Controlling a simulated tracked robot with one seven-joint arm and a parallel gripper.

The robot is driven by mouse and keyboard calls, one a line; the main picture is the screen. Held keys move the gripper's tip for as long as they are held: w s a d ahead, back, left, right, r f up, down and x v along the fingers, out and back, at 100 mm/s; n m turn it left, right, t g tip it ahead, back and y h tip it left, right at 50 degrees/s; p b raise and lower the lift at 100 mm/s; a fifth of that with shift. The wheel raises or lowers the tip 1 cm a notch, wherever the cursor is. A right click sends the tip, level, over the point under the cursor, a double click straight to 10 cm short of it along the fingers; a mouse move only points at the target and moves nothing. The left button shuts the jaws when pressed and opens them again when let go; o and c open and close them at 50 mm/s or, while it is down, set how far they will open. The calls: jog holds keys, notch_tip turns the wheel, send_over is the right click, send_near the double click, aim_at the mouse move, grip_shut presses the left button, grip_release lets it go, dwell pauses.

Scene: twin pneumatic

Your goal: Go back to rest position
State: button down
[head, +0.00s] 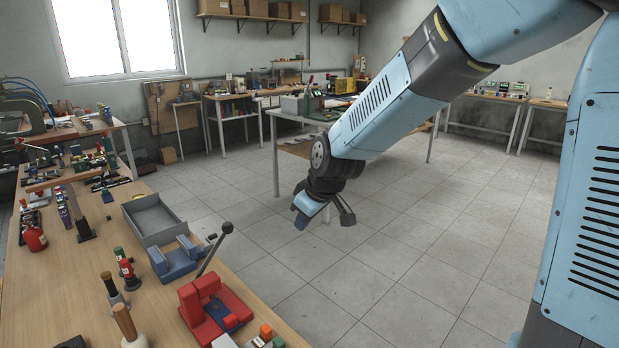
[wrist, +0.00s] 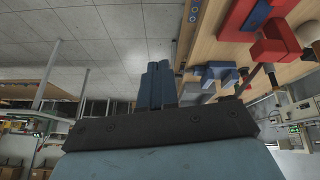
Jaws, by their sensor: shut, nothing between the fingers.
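My gripper (wrist: 158,66) is shut and empty; its two blue fingers lie side by side in the wrist view. In the head view my gripper (head: 302,221) hangs at the end of my blue and grey arm, pointing down over open floor, to the right of the wooden workbench (head: 172,192). It is apart from the bench and everything on it. The exact finger gap is too small to tell in the head view.
The workbench holds a red fixture with a lever (head: 208,310), a blue cradle (head: 176,262), a grey tray (head: 152,218), a red bottle (head: 34,238) and several tools. Another table (head: 290,112) stands behind my arm. The tiled floor (head: 400,250) is clear on the right.

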jog(key=s+d+r+m+h, duration=0.1)
jog(key=s+d+r+m, duration=0.2)
jog(key=s+d, duration=0.3)
jog(key=s+d+r+m+t+h, duration=0.1)
jog(key=s+d+r+m, duration=0.3)
jog(key=s+d, duration=0.3)
jog(key=s+d+r+m+h, duration=0.1)
jog(key=s+d+r+m, duration=0.3)
jog(key=d, duration=0.9)
jog(key=s+r, duration=0.2)
jog(key=s, duration=0.1)
jog(key=shift+s+d+t+h, duration=0.2)
jog(key=shift+d+t+h, duration=0.1)
jog(key=shift+d+h, duration=0.1)
